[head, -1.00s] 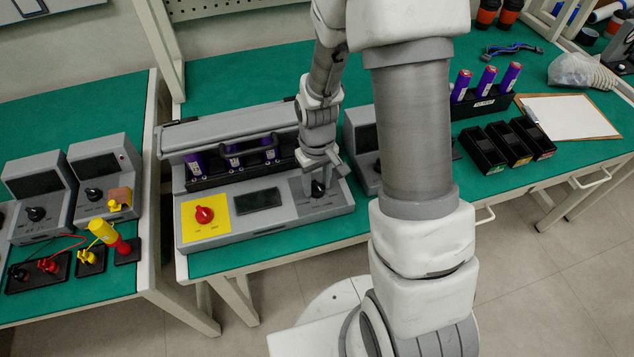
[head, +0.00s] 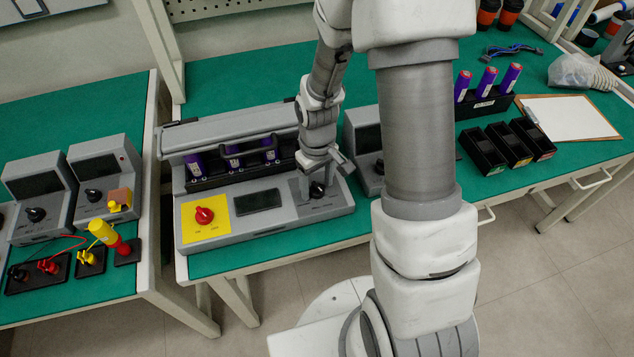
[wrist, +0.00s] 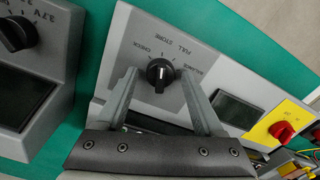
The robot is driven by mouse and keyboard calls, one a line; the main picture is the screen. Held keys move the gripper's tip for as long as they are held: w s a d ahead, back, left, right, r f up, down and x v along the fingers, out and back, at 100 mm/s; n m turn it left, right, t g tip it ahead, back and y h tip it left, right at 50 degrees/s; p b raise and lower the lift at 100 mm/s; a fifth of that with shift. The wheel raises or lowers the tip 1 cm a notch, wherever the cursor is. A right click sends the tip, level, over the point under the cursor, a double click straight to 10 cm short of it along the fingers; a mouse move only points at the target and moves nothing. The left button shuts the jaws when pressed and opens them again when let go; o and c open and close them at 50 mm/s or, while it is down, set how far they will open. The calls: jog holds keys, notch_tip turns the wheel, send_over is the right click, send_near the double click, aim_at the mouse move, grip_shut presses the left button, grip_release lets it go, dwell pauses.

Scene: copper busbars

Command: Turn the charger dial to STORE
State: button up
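The charger (head: 262,210) is a grey box on the green bench in the head view. Its dial (wrist: 160,73) is a black knob with a pale pointer line in the wrist view. Printed words around the dial include CHECK, FULL and STORE; which one the pointer marks I cannot tell for sure. My gripper (wrist: 159,76) is open, with one finger on each side of the dial and visible gaps between knob and fingers. In the head view my gripper (head: 318,181) is low over the charger's right end and partly hides the dial (head: 317,188).
A yellow panel with a red knob (head: 204,215) and a dark display (head: 257,200) are left of the dial. Purple cells (head: 233,157) stand in the charger behind a handle. Another grey unit (head: 363,150) stands close on the right.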

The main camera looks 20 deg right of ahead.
dwell(0.3)
notch_tip(320, 180, up, 17)
jog(key=p, duration=0.3)
jog(key=shift+r, duration=0.2)
jog(key=shift+r, duration=0.1)
notch_tip(320, 180, up, 9)
jog(key=m+t+p, duration=0.1)
jog(key=m+t, duration=0.1)
send_over(317, 186)
jog(key=s, duration=0.5)
jog(key=s+r+t, duration=0.1)
jog(key=s+r, duration=0.1)
jog(key=s, duration=0.1)
jog(key=s+r+m+t+p, duration=0.1)
jog(key=s+r, duration=0.2)
jog(key=s+r+m+t+p, duration=0.1)
jog(key=s+r, duration=0.2)
jog(key=shift+d+t, duration=0.1)
jog(key=shift+t, duration=0.2)
jog(key=shift+o, duration=0.2)
dwell(0.9)
